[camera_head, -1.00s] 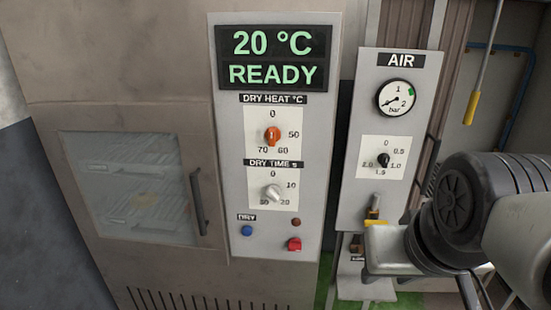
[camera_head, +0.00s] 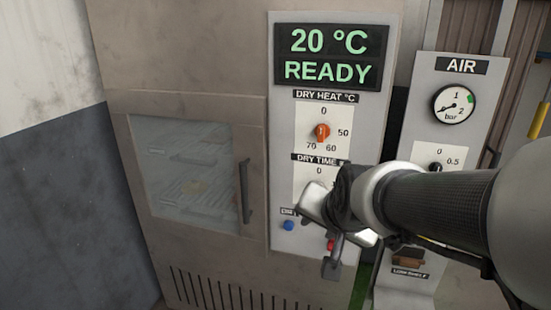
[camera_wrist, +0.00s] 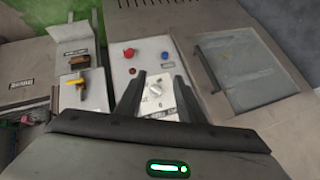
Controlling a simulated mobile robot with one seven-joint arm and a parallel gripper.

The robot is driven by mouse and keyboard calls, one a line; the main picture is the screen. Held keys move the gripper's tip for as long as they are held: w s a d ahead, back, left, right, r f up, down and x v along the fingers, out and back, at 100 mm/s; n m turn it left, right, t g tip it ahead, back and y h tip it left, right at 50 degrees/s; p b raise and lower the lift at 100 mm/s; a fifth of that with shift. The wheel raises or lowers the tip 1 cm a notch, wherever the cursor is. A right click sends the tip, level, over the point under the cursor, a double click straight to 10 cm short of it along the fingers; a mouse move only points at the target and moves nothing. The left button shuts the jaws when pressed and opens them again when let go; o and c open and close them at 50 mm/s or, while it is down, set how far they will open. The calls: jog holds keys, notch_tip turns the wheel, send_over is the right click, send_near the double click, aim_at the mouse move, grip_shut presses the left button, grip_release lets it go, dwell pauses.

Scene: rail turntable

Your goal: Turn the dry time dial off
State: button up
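The dry time dial (camera_wrist: 155,89) is a pale round knob on the light control panel. In the wrist view it shows between the two dark fingers of my gripper (camera_wrist: 158,77). The fingers are spread with space on either side of the knob, so my gripper is open and not closed on it. I cannot tell how far the fingertips are from the panel or where the knob points.
The orange dry heat dial (camera_head: 322,131) sits above, under the display (camera_head: 330,57) reading 20 °C READY. A blue button (camera_head: 289,225) and a red one (camera_head: 330,244) are below. The oven door (camera_head: 190,172) is left, the AIR panel (camera_head: 422,115) right.

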jog(key=w+a+f+m+t+h+b, duration=0.1)
jog(key=w+a+f+m+t+b, duration=0.1)
jog(key=w+f+m+t, duration=0.35)
jog(key=w+a+f+m+t+h+b, duration=0.1)
jog(key=w+a+f+m+t+b, duration=0.15)
jog(key=w+f+m, duration=0.6)
jog(key=s+d+m+h+b, duration=0.15)
jog(key=d+m+h, duration=0.3)
jog(key=m, duration=0.75)
jog(key=r+p+x, duration=0.1)
jog(key=x, duration=1.6)
jog(key=shift+a+t, duration=0.3)
jog(key=shift+a, duration=0.15)
jog(key=shift+w+r, duration=0.1)
jog(key=shift+w, duration=0.05)
grip_shut()
